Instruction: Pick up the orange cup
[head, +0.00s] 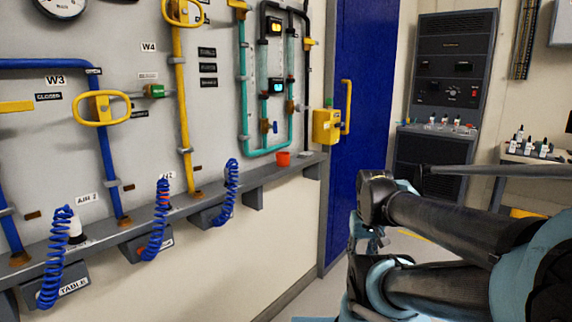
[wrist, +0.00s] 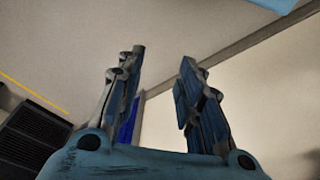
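In the head view my arm is at the right, well away from the cup, and the fingertips are not clear there. The cup does not show in the wrist view.
Blue coiled hoses (head: 230,192) hang along the ledge left of the cup. A yellow box (head: 327,127) with a handle is on the right, by the blue door (head: 358,80). A dark rack (head: 440,100) and a table with small bottles (head: 531,146) stand further back.

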